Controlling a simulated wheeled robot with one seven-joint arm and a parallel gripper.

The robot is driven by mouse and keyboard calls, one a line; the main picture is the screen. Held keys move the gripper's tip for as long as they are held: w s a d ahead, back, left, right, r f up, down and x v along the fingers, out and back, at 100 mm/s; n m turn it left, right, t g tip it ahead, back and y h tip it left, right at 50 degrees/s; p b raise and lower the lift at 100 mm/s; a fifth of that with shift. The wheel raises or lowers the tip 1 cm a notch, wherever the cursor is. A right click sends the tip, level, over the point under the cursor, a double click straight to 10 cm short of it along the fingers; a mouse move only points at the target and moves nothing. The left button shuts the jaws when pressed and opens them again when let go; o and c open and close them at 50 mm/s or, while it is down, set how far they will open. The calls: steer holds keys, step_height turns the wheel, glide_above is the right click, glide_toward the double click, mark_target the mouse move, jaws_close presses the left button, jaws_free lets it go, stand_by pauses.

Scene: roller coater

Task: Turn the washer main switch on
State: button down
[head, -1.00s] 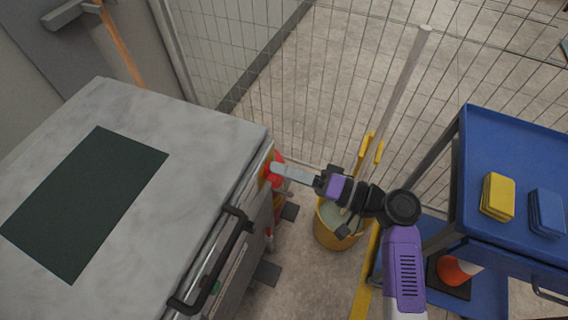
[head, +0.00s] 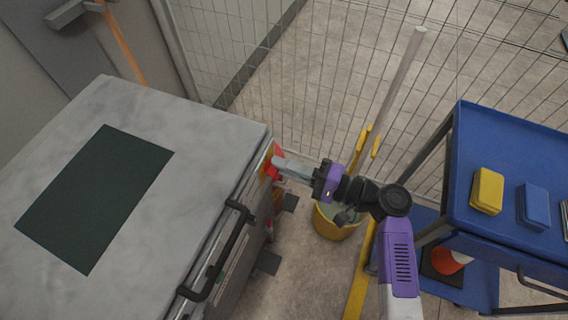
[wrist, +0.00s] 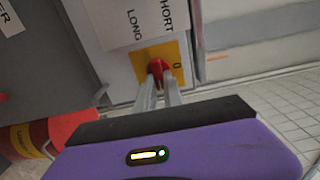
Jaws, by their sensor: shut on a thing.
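The washer's main switch is a red knob (wrist: 156,68) on a yellow plate (wrist: 176,51) with a "0" printed on its right part in the wrist view. In the head view the red knob (head: 271,170) shows at the right side of the grey-topped washer (head: 190,150). My gripper (wrist: 158,78) is shut on the red knob, one finger on each side of it. In the head view my gripper (head: 276,165) reaches the washer side from the right. The fingertips hide part of the knob, and its exact pointing is hard to read.
A black handle (head: 222,250) sticks out from the washer's front edge. A yellow bucket (head: 335,220) with a mop stands below my arm. A blue cart (head: 510,150) with sponges is at the right. A wire fence (head: 330,60) runs behind.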

steer(key=c, duration=1.5)
jaws_free()
steer(key=shift+o, duration=0.2)
steer(key=v, duration=0.8)
steer(key=shift+b, duration=0.3)
